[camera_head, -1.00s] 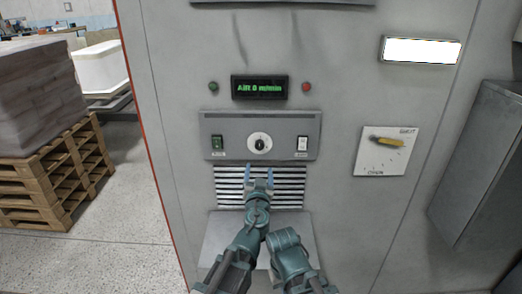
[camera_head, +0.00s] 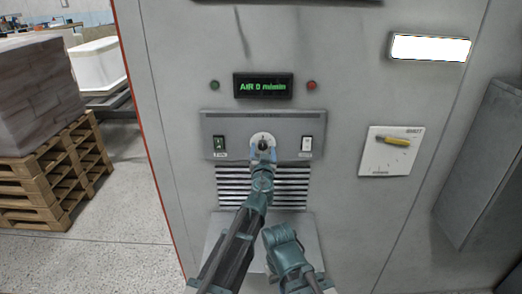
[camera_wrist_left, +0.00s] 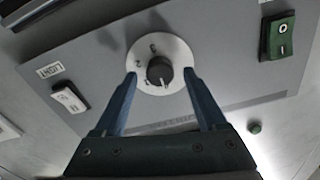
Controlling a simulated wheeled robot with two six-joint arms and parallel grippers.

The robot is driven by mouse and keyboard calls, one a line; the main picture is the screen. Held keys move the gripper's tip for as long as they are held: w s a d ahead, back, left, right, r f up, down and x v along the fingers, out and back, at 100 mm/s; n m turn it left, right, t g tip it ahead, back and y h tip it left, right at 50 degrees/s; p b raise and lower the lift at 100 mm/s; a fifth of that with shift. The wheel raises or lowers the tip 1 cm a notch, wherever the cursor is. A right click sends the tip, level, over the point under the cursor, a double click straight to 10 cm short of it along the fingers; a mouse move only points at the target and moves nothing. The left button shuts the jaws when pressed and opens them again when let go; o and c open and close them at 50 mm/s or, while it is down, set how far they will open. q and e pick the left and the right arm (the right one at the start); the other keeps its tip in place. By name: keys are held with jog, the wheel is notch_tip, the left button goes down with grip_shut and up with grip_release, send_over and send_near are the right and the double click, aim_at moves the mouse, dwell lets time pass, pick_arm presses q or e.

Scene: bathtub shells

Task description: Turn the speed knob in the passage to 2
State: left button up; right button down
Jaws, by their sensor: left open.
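The dark round speed knob (camera_wrist_left: 159,72) sits on a white dial plate in the middle of the grey control panel (camera_head: 285,124). In the head view the knob is mostly hidden behind my gripper. The display (camera_head: 263,86) reads "AIR 0 m/min". My left gripper (camera_head: 262,151) is in front of the knob. In the left wrist view my left gripper (camera_wrist_left: 160,79) is open, one finger on each side of the knob, with gaps visible.
A green switch (camera_head: 219,144) is left of the dial and a white switch (camera_head: 306,144) right of it. A louvred vent (camera_head: 290,187) is below. A white plate with a yellow handle (camera_head: 396,141) is farther right. A loaded pallet (camera_head: 45,172) stands left.

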pick_arm(q)
grip_shut()
dwell(0.3)
jog(key=m, duration=0.5)
jog(key=shift+m, duration=0.3)
jog(key=m, duration=1.2)
jog(key=shift+s+f+m, duration=0.1)
jog(key=shift+m, duration=0.2)
jog(key=m, duration=0.5)
jog(key=shift+m, duration=0.4)
